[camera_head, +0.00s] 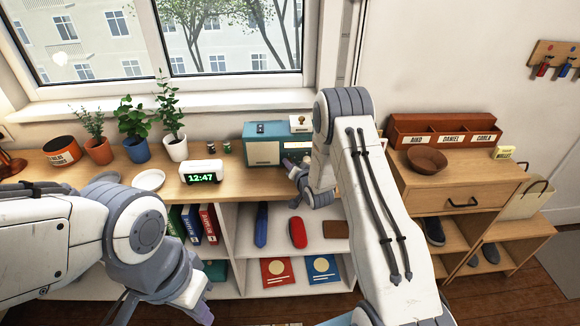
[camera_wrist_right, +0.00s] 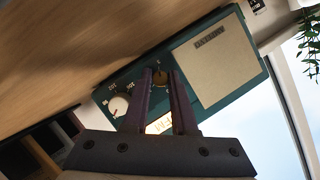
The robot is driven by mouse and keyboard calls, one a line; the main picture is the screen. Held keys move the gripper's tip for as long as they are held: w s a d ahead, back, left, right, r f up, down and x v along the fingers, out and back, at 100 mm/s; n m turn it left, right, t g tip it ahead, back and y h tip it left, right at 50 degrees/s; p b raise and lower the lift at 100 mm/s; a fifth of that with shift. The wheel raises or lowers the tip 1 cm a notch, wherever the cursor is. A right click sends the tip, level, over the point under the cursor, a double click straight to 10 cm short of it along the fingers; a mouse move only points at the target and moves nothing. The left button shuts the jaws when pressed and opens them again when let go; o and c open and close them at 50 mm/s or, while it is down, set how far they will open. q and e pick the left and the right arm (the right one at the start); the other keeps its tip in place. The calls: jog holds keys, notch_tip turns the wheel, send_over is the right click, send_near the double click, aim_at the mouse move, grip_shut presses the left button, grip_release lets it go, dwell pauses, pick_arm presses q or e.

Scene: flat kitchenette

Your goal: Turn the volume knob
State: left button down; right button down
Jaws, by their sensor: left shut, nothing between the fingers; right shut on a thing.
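The teal radio (camera_head: 264,130) stands on the wooden counter below the window; my right arm hides part of it. The right wrist view shows its teal front, a cream speaker grille (camera_wrist_right: 210,62), a small lit display (camera_wrist_right: 160,124), a white knob (camera_wrist_right: 119,105) and a brass knob (camera_wrist_right: 160,78). My right gripper (camera_wrist_right: 160,76) is shut on the brass knob, its fingers on both sides. The labels are too small to read surely. In the head view my right gripper (camera_head: 298,174) is at the radio's front. My left gripper (camera_head: 203,312) is shut and empty, low in front of the shelves.
A clock (camera_head: 201,172), a white plate (camera_head: 148,180) and potted plants (camera_head: 133,122) stand on the counter left of the radio. Shelves below hold books (camera_head: 208,222) and a red case (camera_head: 297,232). A wooden cabinet with a bowl (camera_head: 427,160) is at the right.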

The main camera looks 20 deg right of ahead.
jog(key=n+h+b, duration=0.1)
jog(key=n, duration=0.1)
jog(key=n+g+h+b, duration=0.1)
jog(key=n, duration=0.1)
jog(key=shift+a+h+b, duration=0.2)
jog(key=shift+h+b, duration=0.1)
jog(key=shift+w+a+r+n+g+h, duration=0.1)
jog(key=shift+n+g+h, duration=0.15)
jog(key=shift+n+h, duration=0.25)
jog(key=shift+r+n+g+h, duration=0.1)
jog(key=shift+n+g+h, duration=0.2)
jog(key=shift+n, duration=0.3)
jog(key=n+h, duration=0.2)
jog(key=n, duration=0.1)
jog(key=shift+a, duration=0.1)
jog(key=n+h, duration=0.2)
jog(key=shift+a+f+n, duration=0.1)
jog(key=shift+f+n, duration=0.05)
jog(key=shift+n, duration=0.15)
jog(key=n+h, duration=0.1)
jog(key=n, duration=0.1)
jog(key=shift+w+a+f+n+t+h, duration=0.15)
jog(key=shift+n+t+h, duration=0.1)
jog(key=shift+n+h, duration=0.15)
jog(key=shift+n+t+h+b, duration=0.3)
jog(key=shift+n+h+b, duration=0.45)
jog(key=shift+n, duration=0.75)
